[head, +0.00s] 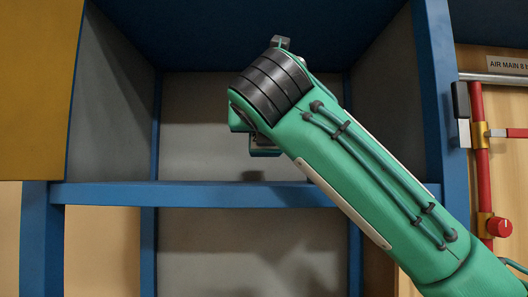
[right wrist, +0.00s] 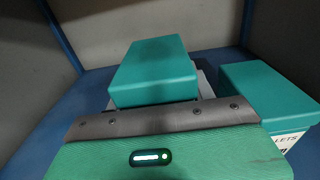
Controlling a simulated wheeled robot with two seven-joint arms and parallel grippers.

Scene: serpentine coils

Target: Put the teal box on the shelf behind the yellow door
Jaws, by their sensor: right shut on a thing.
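The yellow door (head: 38,85) stands open at the left of the head view. My right arm reaches from the lower right into the blue-framed compartment beside it, above the shelf (head: 245,194). In the right wrist view my right gripper (right wrist: 156,98) is shut on a teal box (right wrist: 153,66), which sits between its grey fingers. A second teal box (right wrist: 262,92) with a white printed label is beside it on the right. In the head view my wrist hides the gripper and most of the boxes; a small teal part shows below it. My left gripper is not in view.
The compartment has grey walls (head: 112,100) and blue posts (head: 432,80). A red pipe (head: 478,140) with a red knob (head: 499,228) runs at the right, outside the frame. Bare shelf shows left of my wrist.

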